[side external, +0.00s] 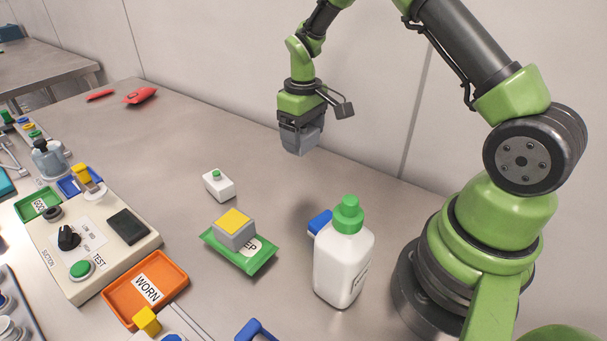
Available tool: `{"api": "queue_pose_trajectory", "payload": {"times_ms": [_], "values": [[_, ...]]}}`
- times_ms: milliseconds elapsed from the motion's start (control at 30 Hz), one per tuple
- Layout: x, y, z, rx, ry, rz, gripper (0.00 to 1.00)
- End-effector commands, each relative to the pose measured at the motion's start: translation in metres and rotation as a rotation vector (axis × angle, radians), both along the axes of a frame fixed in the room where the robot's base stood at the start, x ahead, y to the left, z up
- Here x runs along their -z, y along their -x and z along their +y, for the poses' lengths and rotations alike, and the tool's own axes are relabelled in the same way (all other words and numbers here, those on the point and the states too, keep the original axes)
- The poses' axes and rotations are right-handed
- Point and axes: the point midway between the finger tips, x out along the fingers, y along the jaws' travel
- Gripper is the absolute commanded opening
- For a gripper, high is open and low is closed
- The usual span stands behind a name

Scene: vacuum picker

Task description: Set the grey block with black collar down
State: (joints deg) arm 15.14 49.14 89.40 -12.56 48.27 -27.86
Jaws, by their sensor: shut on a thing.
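My gripper (299,122) is in the air in the upper middle of the side external view, pointing down. It is shut on the grey block with black collar (303,142). The block hangs clear above the bare table, near the back wall. Its upper part is hidden by the gripper, and the collar is hard to make out from here.
Below stand a small white bottle (219,186), a green packet (258,258) bearing a grey block with yellow top (235,227), and a large green-capped white bottle (343,264). An orange WORN tray (171,276) and a test box (134,254) lie left. The table's back is largely free.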

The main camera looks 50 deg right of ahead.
Motion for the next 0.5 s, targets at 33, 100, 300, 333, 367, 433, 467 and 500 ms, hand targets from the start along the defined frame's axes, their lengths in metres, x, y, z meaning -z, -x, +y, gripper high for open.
{"api": "queue_pose_trajectory", "payload": {"times_ms": [33, 100, 300, 333, 367, 433, 467, 500], "values": [[0.011, 0.001, 0.001, 0.000, -0.002, 0.006, 0.49], [0.025, 0.001, 0.001, 0.001, -0.002, 0.005, 0.49], [0.047, 0.000, 0.000, 0.001, -0.002, 0.001, 0.49], [0.051, 0.000, 0.000, 0.000, -0.002, 0.001, 0.49], [0.055, 0.001, 0.000, 0.000, -0.002, 0.002, 0.49], [0.067, 0.001, 0.000, 0.000, -0.002, 0.002, 0.49], [0.072, 0.001, 0.000, 0.001, -0.003, 0.002, 0.49], [0.077, 0.001, 0.000, 0.000, -0.003, 0.002, 0.49]]}}
